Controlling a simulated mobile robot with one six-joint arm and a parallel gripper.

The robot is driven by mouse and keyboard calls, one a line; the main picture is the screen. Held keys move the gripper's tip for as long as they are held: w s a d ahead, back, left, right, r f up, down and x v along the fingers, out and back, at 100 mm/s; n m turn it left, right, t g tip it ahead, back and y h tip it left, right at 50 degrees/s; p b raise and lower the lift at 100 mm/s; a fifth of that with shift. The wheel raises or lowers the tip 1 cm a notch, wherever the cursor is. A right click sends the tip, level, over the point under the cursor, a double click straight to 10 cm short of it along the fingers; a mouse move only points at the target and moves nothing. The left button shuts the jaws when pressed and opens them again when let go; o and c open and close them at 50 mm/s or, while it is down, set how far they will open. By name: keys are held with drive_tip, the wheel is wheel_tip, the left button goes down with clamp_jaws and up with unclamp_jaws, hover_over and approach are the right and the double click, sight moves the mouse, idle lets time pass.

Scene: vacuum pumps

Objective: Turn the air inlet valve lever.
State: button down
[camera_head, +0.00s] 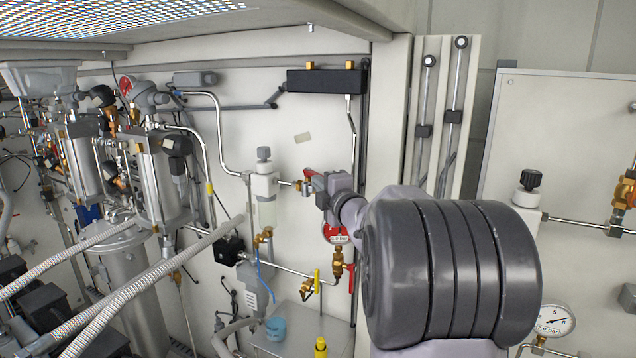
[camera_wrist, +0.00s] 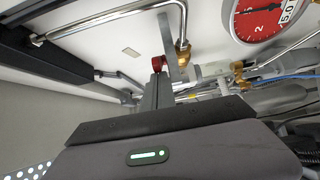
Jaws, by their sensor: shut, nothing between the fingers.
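A small red valve lever (camera_head: 309,172) sits on the brass fitting right of the clear filter bowl in the head view. In the wrist view the red lever (camera_wrist: 157,63) shows close to my fingertips. My gripper (camera_head: 318,184) is beside this lever, partly covering the valve in the head view. In the wrist view my gripper (camera_wrist: 163,78) is shut with nothing held. The fingers appear right at the lever; I cannot tell whether they touch it. Another red lever (camera_head: 351,278) hangs on a lower brass valve. No label shows which lever is the air inlet.
A red gauge (camera_head: 335,236) lies just below my wrist, partly hidden by my arm; its dial (camera_wrist: 268,20) is also near in the wrist view. Steel pipes (camera_head: 217,130), a black block (camera_head: 325,82) and a yellow lever (camera_head: 317,281) surround the valve. Pumps and hoses crowd the left.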

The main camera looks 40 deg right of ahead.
drive_tip(key=d+n+y, duration=0.1)
drive_tip(key=n+y+p, duration=0.1)
drive_tip(key=shift+s+d+t+y, duration=0.3)
drive_tip(key=shift+d+t, duration=0.1)
drive_tip(key=shift+s+d+f+b, duration=0.1)
drive_tip(key=shift+d+b, duration=0.4)
drive_tip(key=shift+d, duration=0.8)
drive_tip(key=shift+d+r, duration=0.1)
drive_tip(key=shift+r, duration=0.15)
